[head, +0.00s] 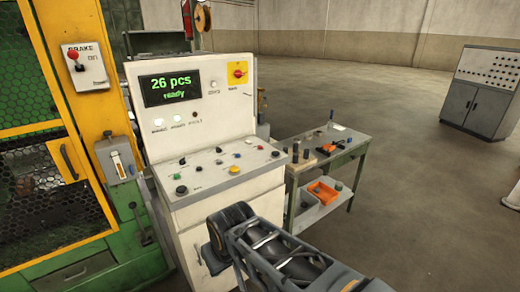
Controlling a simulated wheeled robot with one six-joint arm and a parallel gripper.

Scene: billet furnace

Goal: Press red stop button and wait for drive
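The white control console (190,222) stands left of centre. Its screen (169,88) reads "26 pcs ready" in green. A red knob on a yellow plate (238,72) is at the upper right of its upright face. The sloped panel (210,181) carries several small black, green, blue and reddish-yellow buttons; their labels are too small to read. I cannot tell which is the stop button. My arm reaches in from the bottom right in front of the console; no gripper fingers show.
A green-framed workbench (340,142) with small tools stands right of the console, an orange bin (323,192) on its lower shelf. The yellow and green machine (88,120) closes off the left. A grey cabinet (478,100) stands far right. Open floor (420,215) lies between.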

